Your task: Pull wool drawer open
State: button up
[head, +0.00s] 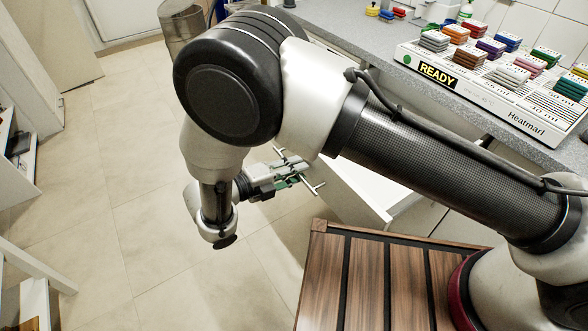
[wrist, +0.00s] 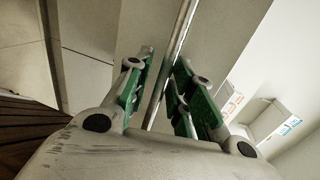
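The white drawer (head: 362,190) stands out from the cabinet under the counter, its upper side partly hidden by my arm. Its thin metal bar handle (head: 315,187) is on the front facing my gripper (head: 286,178). In the wrist view, the handle (wrist: 184,28) runs between the two green-padded fingers of my gripper (wrist: 165,60). The fingers are apart, with a gap on the left of the bar; the bar lies close to the right finger, and I cannot tell if they touch. Pale packs with orange and blue labels (wrist: 270,118) show behind the drawer front.
A wooden slatted deck (head: 362,285) lies below my arm. The grey counter (head: 340,18) carries a white rack marked READY (head: 490,88) with coloured blocks. A white shelf unit (head: 20,150) stands at the far left. The tiled floor (head: 130,200) left of my gripper is clear.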

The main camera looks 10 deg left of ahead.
dwell(0.3)
jog(key=v, duration=1.2)
jog(key=shift+r, duration=0.1)
